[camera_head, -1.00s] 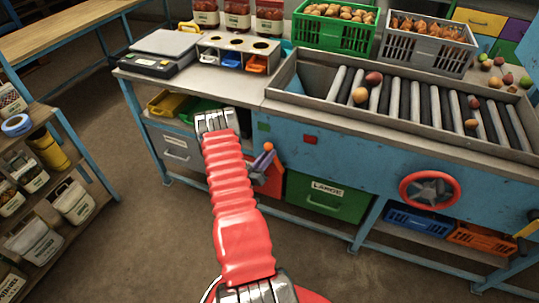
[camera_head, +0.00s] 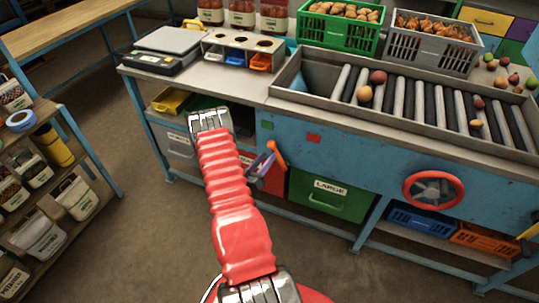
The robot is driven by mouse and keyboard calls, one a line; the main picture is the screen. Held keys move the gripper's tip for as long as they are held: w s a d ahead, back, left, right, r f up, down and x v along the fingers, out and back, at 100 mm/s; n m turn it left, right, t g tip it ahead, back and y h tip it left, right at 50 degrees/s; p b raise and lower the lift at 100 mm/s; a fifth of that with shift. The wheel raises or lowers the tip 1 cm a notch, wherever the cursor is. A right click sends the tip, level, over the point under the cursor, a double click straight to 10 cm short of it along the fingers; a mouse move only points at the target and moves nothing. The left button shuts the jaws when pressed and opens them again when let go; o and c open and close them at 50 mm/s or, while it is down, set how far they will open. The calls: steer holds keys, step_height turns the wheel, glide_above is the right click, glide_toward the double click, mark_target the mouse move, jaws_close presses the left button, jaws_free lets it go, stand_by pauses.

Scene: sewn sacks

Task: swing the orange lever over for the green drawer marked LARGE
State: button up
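The orange lever (camera_head: 277,153) stands on the blue front of the bench, just right of my red arm. A lavender-grey bar (camera_head: 262,163) overlaps its left side; I cannot tell whether it is part of the lever. The green drawer (camera_head: 328,196) marked LARGE is below and right of the lever and looks closed. My arm reaches up from the bottom edge to a silver joint (camera_head: 211,121) left of the lever. My gripper cannot be made out, so its fingers and any contact with the lever are hidden.
A red drawer (camera_head: 270,183) and a grey drawer (camera_head: 178,143) are left of the green one. A red handwheel (camera_head: 433,190) is to the right. A shelf (camera_head: 95,200) stands at left; the floor between is clear.

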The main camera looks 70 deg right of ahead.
steer(key=w+a, duration=0.2)
steer(key=a, duration=0.8)
steer(key=shift+f, duration=0.45)
steer(key=shift+f, duration=0.1)
